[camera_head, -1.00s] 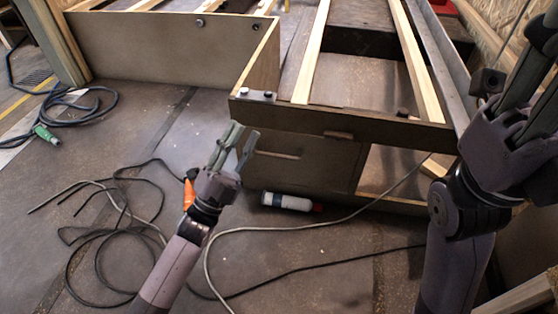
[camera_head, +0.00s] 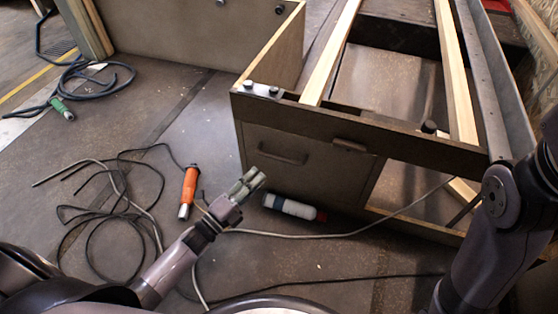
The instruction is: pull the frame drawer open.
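The drawer (camera_head: 263,182) is a dark wooden front set under the near beam of the frame (camera_head: 400,142), and it looks shut. Its bar handle (camera_head: 278,152) sits near its upper middle. My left gripper (camera_head: 254,178) is in front of the drawer's lower left part in the picture, below the handle and apart from it. Its fingers point up and to the right and appear close together; any gap is hard to make out. It holds nothing that I can see. My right arm is at the right edge, and its gripper is not in view.
A white and dark canister with a red end (camera_head: 292,207) lies on the floor below the drawer. An orange tool (camera_head: 189,188) lies left of my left gripper. Loose cables (camera_head: 110,205) cover the floor at left. A wooden panel (camera_head: 185,35) stands behind.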

